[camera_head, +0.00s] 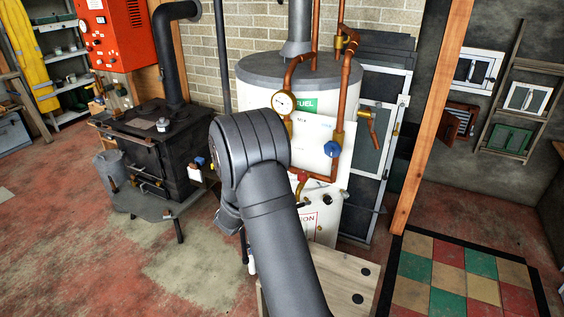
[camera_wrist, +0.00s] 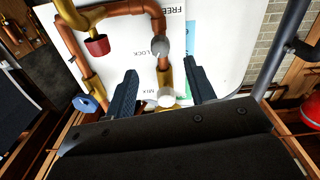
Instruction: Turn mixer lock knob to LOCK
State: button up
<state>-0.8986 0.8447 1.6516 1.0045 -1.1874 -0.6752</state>
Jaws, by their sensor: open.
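A white tank panel with lettering (camera_wrist: 120,57) shows in the wrist view, with the words LOCK, MIX and part of FREE. A round grey knob (camera_wrist: 160,46) is on it beside LOCK, in front of a copper pipe. A pale round knob or cap (camera_wrist: 166,99) is nearer, by MIX. I cannot tell which of these is the mixer lock knob, nor its setting. My gripper (camera_wrist: 160,75) is open, its dark fingers either side of the pipe, apart from the grey knob.
Copper pipes (camera_head: 345,95), a gauge (camera_head: 283,103), a blue valve handle (camera_head: 332,148) and a red one (camera_head: 301,178) crowd the tank front. A red valve handle (camera_wrist: 97,45) and blue one (camera_wrist: 85,103) also show in the wrist view. A black stove (camera_head: 160,140) stands left.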

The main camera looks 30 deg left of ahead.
jog(key=w, duration=1.1)
jog(key=shift+w, duration=0.15)
jog(key=c, duration=1)
jog(key=shift+o, duration=0.2)
jog(key=shift+m, duration=0.8)
jog(key=o, duration=1)
jog(key=shift+c, duration=0.2)
jog(key=s, duration=1.7)
jog(key=shift+s, duration=0.25)
